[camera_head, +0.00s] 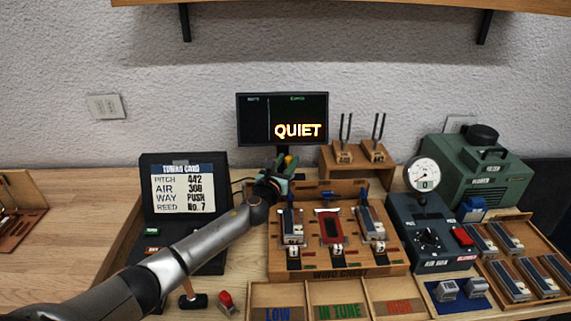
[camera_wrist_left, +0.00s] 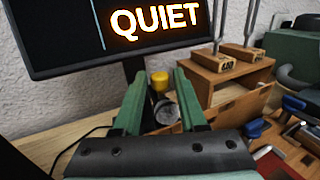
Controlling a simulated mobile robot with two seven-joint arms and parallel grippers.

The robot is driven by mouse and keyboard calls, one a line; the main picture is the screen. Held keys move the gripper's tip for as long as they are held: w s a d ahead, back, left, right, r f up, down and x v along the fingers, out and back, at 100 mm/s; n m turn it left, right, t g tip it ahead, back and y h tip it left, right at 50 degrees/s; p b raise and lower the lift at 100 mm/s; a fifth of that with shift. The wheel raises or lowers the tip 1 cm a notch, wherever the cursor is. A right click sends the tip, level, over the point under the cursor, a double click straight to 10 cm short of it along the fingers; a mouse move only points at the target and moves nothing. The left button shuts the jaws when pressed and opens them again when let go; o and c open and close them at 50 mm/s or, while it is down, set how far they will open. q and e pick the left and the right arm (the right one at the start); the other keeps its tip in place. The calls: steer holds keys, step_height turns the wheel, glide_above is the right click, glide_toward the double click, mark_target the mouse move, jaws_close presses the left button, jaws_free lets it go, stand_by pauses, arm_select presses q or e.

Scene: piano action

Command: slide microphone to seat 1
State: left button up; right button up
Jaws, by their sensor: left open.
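The microphone appears to be the small piece with a yellow top (camera_wrist_left: 160,80) and a round grey face between my fingers in the left wrist view. Its yellow top also shows in the head view (camera_head: 288,160), largely hidden by my gripper. My left gripper (camera_head: 277,173) is over the back left of the wooden wind chest (camera_head: 340,262). In the left wrist view its green fingers (camera_wrist_left: 160,92) are open, one on each side of the microphone; contact cannot be told. Several seats hold reed blocks on the chest; their numbers are not readable. My right gripper is not in view.
A monitor (camera_head: 283,118) reading QUIET stands close behind the gripper. Tuning forks on a wooden block (camera_head: 355,160) stand behind the chest. A tuning card stand (camera_head: 183,188) is left; a gauge box (camera_head: 430,235) is right. LOW, IN TUNE and HIGH trays lie in front.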

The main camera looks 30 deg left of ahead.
arm_select(q)
steer(key=shift+s, duration=0.1)
steer(key=s+d+p, duration=0.1)
steer(key=s+d, duration=0.1)
steer(key=s, duration=1)
steer(key=shift+s, duration=0.1)
